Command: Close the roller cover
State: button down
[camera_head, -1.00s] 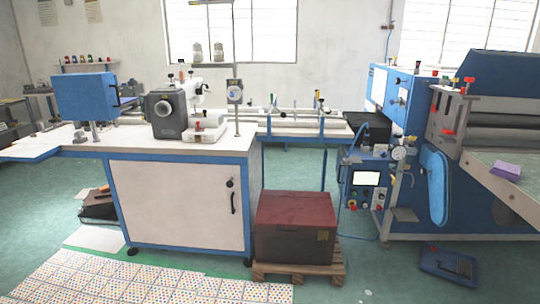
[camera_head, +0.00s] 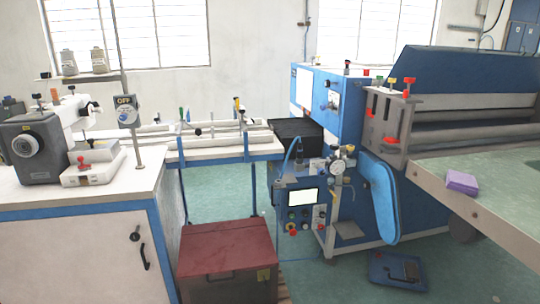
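The large blue cover (camera_head: 455,72) of the roller machine is at the upper right. It stands tilted up behind the grey rollers (camera_head: 470,119), and the rollers show uncovered in front of it. Its right end runs out of the picture. A grey side bracket (camera_head: 388,124) with red and yellow knobs stands at the left end of the rollers. My gripper and arm are not in view.
A pale green machine table (camera_head: 490,190) bears a purple block (camera_head: 462,182) in front of the rollers. A blue foot pedal (camera_head: 398,271) lies on the floor. A dark red chest (camera_head: 227,258) and a white workbench (camera_head: 75,250) stand left. Some green floor is clear.

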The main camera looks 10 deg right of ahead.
aim_at(436, 69)
jog(key=i+z, duration=0.4)
jog(key=i+j+z, duration=0.1)
jog(key=i+z, duration=0.35)
jog(key=i, duration=0.15)
